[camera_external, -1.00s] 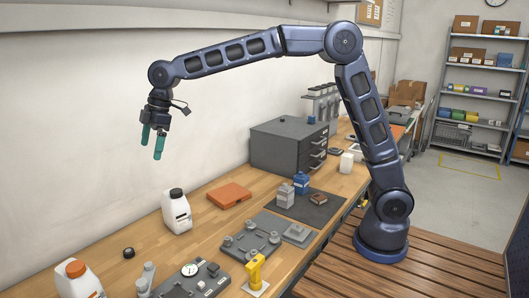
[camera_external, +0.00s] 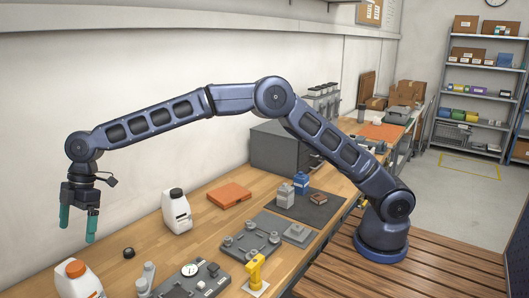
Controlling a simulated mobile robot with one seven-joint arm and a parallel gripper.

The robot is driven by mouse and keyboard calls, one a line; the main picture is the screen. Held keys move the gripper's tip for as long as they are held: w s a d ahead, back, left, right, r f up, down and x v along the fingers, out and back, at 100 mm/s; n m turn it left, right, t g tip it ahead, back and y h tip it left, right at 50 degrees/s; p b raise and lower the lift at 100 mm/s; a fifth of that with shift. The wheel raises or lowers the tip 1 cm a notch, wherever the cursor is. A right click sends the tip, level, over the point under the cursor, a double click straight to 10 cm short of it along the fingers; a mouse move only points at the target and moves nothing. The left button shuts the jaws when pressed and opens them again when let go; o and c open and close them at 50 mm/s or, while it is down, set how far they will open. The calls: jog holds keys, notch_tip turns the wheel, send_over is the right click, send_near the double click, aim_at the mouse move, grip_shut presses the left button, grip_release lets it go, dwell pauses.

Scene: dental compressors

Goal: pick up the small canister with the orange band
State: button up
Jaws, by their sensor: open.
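A white bottle with a black cap (camera_external: 177,212) stands to the right of my gripper.
A small black cap (camera_external: 128,253) lies between the two white containers. A gauge plate (camera_external: 192,284), a yellow tool (camera_external: 256,270), a grey fixture plate (camera_external: 251,243) and an orange flat block (camera_external: 229,194) lie to the right. Blue (camera_external: 301,181) and grey (camera_external: 285,194) small containers stand on a dark mat.

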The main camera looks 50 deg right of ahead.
aim_at(72, 262)
jog(key=x, duration=0.5)
jog(key=shift+a+x, duration=0.15)
jog(key=shift+x, duration=1.2)
jog(key=shift+a+x, duration=0.15)
jog(key=shift+x, duration=1.15)
jog(key=shift+s+r, duration=0.15)
jog(key=shift+r, duration=0.05)
jog(key=c, duration=1.3)
jog(key=shift+o, duration=0.2)
jog(key=shift+r, duration=0.1)
